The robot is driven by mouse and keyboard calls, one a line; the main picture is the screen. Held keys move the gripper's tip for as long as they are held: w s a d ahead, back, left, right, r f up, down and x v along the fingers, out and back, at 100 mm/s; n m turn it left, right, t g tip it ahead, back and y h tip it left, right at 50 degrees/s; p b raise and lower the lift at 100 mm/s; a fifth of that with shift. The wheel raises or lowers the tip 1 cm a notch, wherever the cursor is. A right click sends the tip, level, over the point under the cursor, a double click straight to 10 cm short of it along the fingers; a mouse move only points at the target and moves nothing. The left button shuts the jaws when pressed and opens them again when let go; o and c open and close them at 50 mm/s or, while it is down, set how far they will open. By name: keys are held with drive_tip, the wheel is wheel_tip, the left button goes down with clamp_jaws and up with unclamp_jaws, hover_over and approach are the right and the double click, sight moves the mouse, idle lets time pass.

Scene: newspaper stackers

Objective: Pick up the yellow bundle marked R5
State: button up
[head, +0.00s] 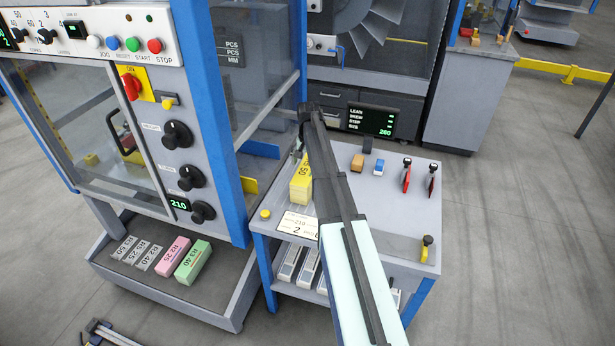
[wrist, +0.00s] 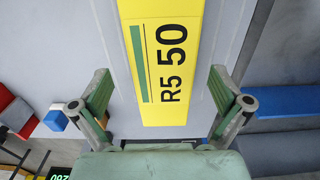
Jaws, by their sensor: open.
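The yellow bundle marked "R5 50" (wrist: 160,50) fills the upper middle of the wrist view, its label and green stripe facing me. In the head view the yellow bundle (head: 300,186) stands at the left side of the grey side table (head: 385,228), partly hidden by my arm. My gripper (wrist: 159,75) is open and empty, with one finger on each side of the bundle's near end in the wrist view. Gaps show between both fingers and the bundle; whether the fingers are down at its height I cannot tell. In the head view my arm hides most of the gripper.
Blue-framed machine posts (head: 212,110) rise just left of the table. A pink bundle (head: 173,257) and a green bundle (head: 194,262) lie on the low shelf. An orange block (head: 357,160), blue block (head: 379,167) and red-handled tools (head: 406,178) occupy the table's back right.

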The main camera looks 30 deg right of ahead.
drive_tip(key=shift+w+a+f+p, duration=0.1)
drive_tip(key=shift+f+p, duration=0.3)
drive_tip(key=shift+f, duration=0.75)
drive_tip(key=shift+w+f+p, duration=0.1)
drive_tip(key=shift+f+p, duration=0.3)
drive_tip(key=shift+f, duration=0.75)
drive_tip(key=shift+r, duration=0.1)
drive_tip(key=c, duration=1.9)
